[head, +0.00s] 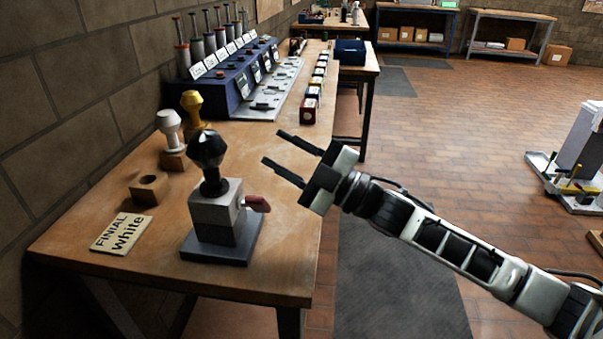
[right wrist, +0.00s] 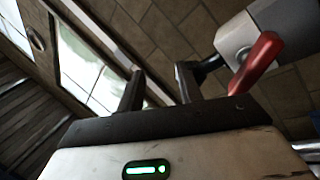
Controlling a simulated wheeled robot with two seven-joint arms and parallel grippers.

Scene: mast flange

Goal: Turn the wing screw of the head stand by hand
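The head stand (head: 215,217) is a grey block on a dark base near the front of the bench. A black finial (head: 207,150) stands upright in its top. The wing screw (head: 257,203) is red and sticks out of the block's right side. In the right wrist view the wing screw (right wrist: 257,62) is at the upper right, outside the fingers. My right gripper (head: 274,147) is open and empty, above and to the right of the stand, apart from the screw. Its two spread fingers (right wrist: 158,72) show in the right wrist view. My left gripper is not in view.
A white finial (head: 170,129) and a gold finial (head: 192,108) stand on wooden blocks behind the stand. An empty wooden block (head: 149,189) and a card reading "FINIAL white" (head: 121,233) lie left. A blue rack (head: 230,75) and small boxes (head: 309,110) fill the far bench.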

